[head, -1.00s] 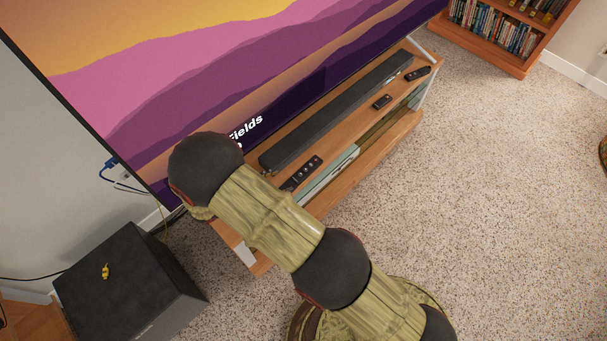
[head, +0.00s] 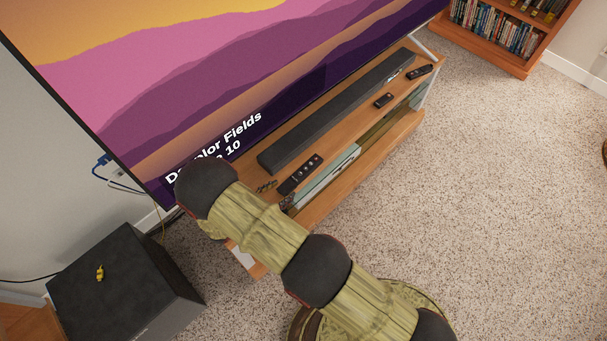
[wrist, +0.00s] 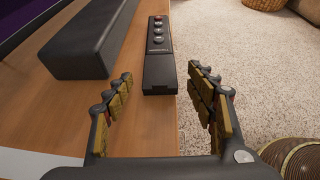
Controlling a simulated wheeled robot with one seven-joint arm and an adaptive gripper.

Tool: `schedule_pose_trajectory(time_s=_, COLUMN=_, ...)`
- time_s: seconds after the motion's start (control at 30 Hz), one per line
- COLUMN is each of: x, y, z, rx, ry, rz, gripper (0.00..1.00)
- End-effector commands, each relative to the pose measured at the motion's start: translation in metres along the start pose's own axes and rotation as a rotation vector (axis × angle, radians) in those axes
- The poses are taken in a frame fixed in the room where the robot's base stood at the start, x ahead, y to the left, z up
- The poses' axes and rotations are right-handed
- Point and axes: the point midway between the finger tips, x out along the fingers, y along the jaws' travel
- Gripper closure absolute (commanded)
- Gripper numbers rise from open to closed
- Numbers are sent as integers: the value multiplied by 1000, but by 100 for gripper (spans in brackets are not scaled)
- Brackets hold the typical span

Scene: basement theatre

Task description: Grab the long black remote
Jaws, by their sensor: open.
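The long black remote (head: 301,174) lies on the wooden TV stand, in front of the soundbar's near end. In the wrist view the remote (wrist: 157,50) points away from me, with round buttons at its far half and a plain near end. My gripper (wrist: 160,72) is open and empty, its two fingers spread either side of the remote's line, with the near end just ahead of or between the fingertips. I cannot tell the exact height above the stand. In the head view my arm hides most of the gripper; parts of its fingers show beside the remote's near end.
The black soundbar (head: 335,112) lies close left of the remote. Two smaller dark remotes, one mid-stand (head: 383,100) and one at the far end (head: 419,71), lie farther along. The large TV (head: 200,70) rises behind. A black box (head: 125,285) stands lower left. Carpet is clear at right.

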Motion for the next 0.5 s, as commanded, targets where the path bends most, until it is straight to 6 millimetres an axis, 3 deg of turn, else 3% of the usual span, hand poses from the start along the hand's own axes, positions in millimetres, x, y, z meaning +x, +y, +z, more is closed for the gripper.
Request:
schedule_pose_trajectory(time_s=0.1, x=11, y=0, z=0, rx=0, ry=0, rz=0, gripper=44)
schedule_pose_trajectory(time_s=0.3, x=11, y=0, z=1, rx=1, ry=1, rz=1, gripper=44)
schedule_pose_trajectory(time_s=0.5, x=11, y=0, z=1, rx=1, ry=1, rz=1, gripper=55)
